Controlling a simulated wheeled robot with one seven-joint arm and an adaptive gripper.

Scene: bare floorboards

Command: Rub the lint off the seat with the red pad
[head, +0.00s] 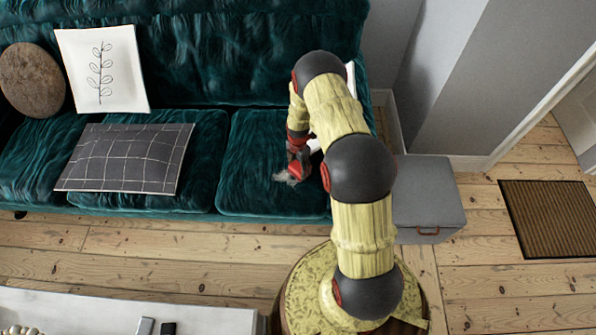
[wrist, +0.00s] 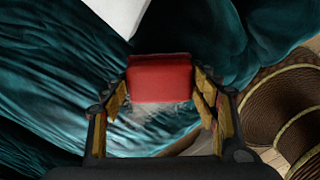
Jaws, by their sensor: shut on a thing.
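The red pad (wrist: 160,78) is held between the two fingers of my gripper (wrist: 163,98) in the wrist view. In the head view the red pad (head: 296,170) is small and low over the right seat cushion of the teal velvet sofa (head: 255,140). Grey-white lint (head: 284,178) lies on the seat beside the pad, near the front edge. In the wrist view pale lint (wrist: 160,122) shows just below the pad. Whether the pad touches the seat I cannot tell. My arm hides the right end of the seat.
A dark grid cushion (head: 125,158) lies on the left seat. A white leaf-print cushion (head: 103,70) and a round brown cushion (head: 31,80) lean on the backrest. A grey box (head: 428,195) stands right of the sofa. A white table (head: 120,308) is at the front left.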

